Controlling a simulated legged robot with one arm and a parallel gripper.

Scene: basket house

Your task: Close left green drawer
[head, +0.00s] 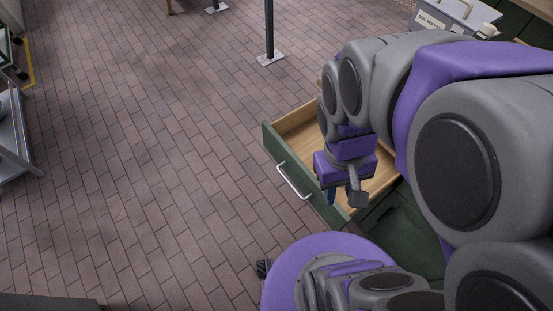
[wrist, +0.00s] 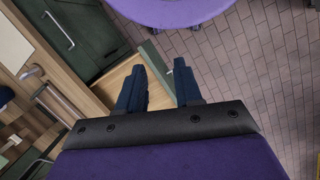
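The green drawer (head: 274,150) is pulled out, with its wooden inside showing and a pale bar handle (head: 293,181) on its front. My gripper (head: 338,198) points down over the drawer near the front panel's near end; my arm hides part of the drawer. In the wrist view my gripper (wrist: 160,67) has its two dark fingers spread apart. The top edge of the drawer's green front (wrist: 153,56) shows in the gap between them. Whether a finger touches the panel, I cannot tell.
A green cabinet door (wrist: 72,35) with a handle is beside the drawer. A grey box (head: 445,17) stands at the upper right. A black post (head: 269,30) and a metal rack (head: 14,130) stand on the brick floor. The floor left of the drawer is clear.

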